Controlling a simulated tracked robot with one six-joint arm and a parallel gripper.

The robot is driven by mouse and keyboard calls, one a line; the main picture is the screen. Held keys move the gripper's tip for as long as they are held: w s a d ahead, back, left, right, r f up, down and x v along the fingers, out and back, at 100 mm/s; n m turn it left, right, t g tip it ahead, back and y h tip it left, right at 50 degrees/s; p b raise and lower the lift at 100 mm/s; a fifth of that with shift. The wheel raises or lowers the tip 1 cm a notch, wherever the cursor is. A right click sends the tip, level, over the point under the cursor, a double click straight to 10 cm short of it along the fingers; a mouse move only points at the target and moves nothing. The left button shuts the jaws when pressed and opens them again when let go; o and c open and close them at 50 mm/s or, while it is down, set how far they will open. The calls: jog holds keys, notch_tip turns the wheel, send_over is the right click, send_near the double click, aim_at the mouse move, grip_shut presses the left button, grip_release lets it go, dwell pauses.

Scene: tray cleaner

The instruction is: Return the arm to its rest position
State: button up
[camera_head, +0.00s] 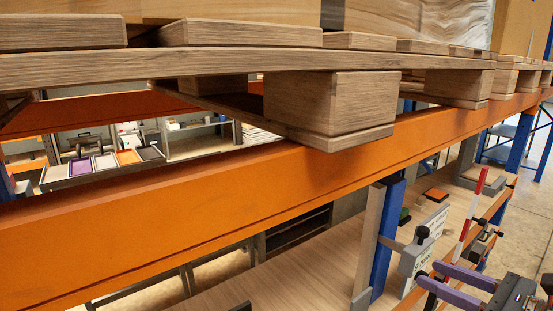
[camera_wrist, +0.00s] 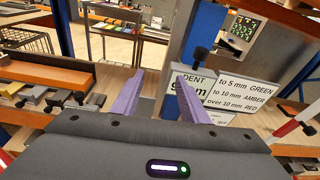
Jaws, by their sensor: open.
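My gripper (camera_head: 427,271) is at the lower right of the head view, with two purple fingers pointing left. In the wrist view my gripper (camera_wrist: 160,78) shows both fingers spread apart with nothing held between them. Its dark body fills the bottom of that view. Most of my arm is outside the head view, so its full pose cannot be told.
An orange rack beam (camera_head: 130,225) and a wooden pallet (camera_head: 330,105) cross the head view above a wooden bench (camera_head: 290,280). A blue post (camera_head: 388,235) stands left of my gripper. A lettered sign (camera_wrist: 238,92) is just beyond the fingers. A red-and-white rod (camera_head: 470,215) stands close by.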

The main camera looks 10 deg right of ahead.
jog(key=w+a+f+n+g, duration=0.1)
jog(key=a+f+n+g, duration=0.4)
jog(key=a, duration=0.4)
jog(key=a+f+n+g, duration=0.4)
jog(key=a+f+n, duration=0.1)
jog(key=a, duration=0.4)
jog(key=s+a+r+n+h, duration=0.2)
jog(key=a+n+h, duration=0.1)
jog(key=n, duration=0.7)
jog(key=s+a+r+n+h, duration=0.2)
jog(key=a+n, duration=0.4)
jog(key=n, duration=0.5)
jog(key=shift+s+h, duration=0.5)
jog(key=shift+s, duration=0.05)
jog(key=shift+r, duration=0.1)
